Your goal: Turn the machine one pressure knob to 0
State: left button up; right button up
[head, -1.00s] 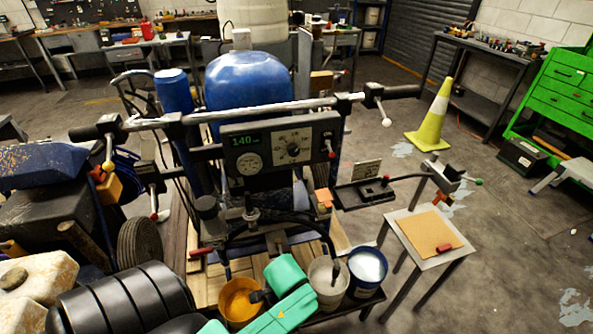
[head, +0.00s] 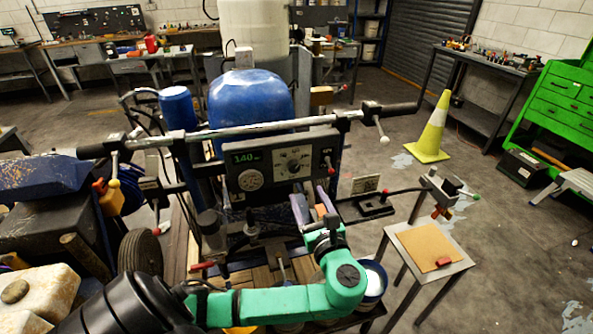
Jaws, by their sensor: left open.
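The line striper's dark control panel (head: 325,145) faces me in the middle of the head view, below the handlebar. Its round black pressure knob (head: 293,166) sits on a pale dial plate. A green display (head: 246,157) to the left of the knob reads about 140, above a round gauge (head: 250,180). My left gripper (head: 312,207), on the green arm, is open and empty. It is below the panel and slightly right of the knob, apart from it, with its fingers pointing up toward the panel. My right gripper is not in view.
The handlebar (head: 260,129) crosses above the panel. A red-tipped switch (head: 328,165) is on the panel's right. A small table (head: 432,245) and a yellow cone (head: 432,130) stand to the right. A blue bucket (head: 372,283) is partly behind my arm.

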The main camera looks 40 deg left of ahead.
aim_at(295, 169)
pick_arm(q)
jog(key=p+x, duration=0.2)
jog(key=x, duration=0.8)
jog(key=shift+w+a, duration=0.2)
jog(key=shift+a, duration=0.1)
jog(key=shift+f, duration=0.1)
grip_shut()
jog(key=shift+n, duration=0.3)
